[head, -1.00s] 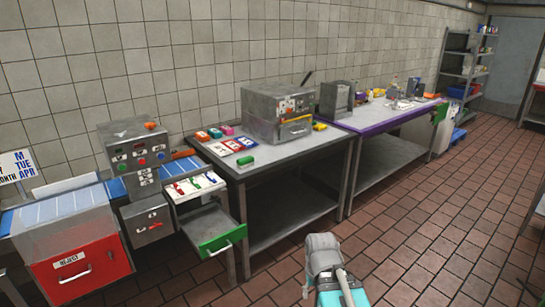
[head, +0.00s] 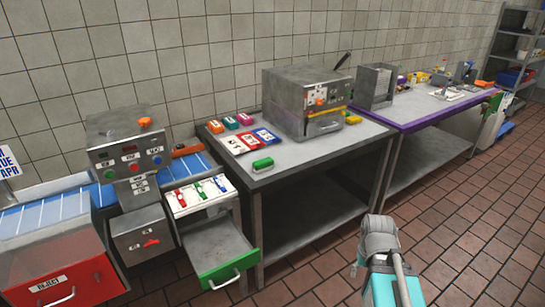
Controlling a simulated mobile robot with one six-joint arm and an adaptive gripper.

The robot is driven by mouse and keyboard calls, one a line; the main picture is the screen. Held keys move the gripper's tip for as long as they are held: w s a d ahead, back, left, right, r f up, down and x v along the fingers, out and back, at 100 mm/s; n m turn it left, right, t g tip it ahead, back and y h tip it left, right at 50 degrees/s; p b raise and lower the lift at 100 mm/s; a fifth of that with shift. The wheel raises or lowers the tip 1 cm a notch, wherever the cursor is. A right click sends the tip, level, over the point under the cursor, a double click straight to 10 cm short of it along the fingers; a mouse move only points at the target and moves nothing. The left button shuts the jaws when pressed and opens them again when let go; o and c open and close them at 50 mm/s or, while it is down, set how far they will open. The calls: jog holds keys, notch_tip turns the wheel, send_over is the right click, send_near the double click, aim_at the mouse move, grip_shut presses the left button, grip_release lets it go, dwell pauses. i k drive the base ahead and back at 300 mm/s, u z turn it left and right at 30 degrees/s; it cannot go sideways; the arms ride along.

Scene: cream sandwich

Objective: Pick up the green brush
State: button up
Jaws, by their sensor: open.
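A small green block with a pale underside (head: 263,165), which looks like a green brush, lies near the front edge of the grey metal table (head: 300,152) in the head view. A second small green item (head: 231,123) lies farther back between an orange one and a pink one; it is too small to tell what it is. Part of my grey and teal arm shows at the bottom right, in front of the table and well apart from both green items. My gripper's jaws cannot be seen.
A metal machine (head: 306,100) stands behind the brush to the right. Flat red, white and blue cards (head: 247,140) lie beside it. An open drawer with a green front (head: 229,269) juts out at the table's left. Tiled floor (head: 450,215) is clear at right.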

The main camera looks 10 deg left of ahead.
aim_at(264, 165)
jog(key=u, duration=0.25)
jog(key=i, duration=1.1)
jog(key=u, duration=0.55)
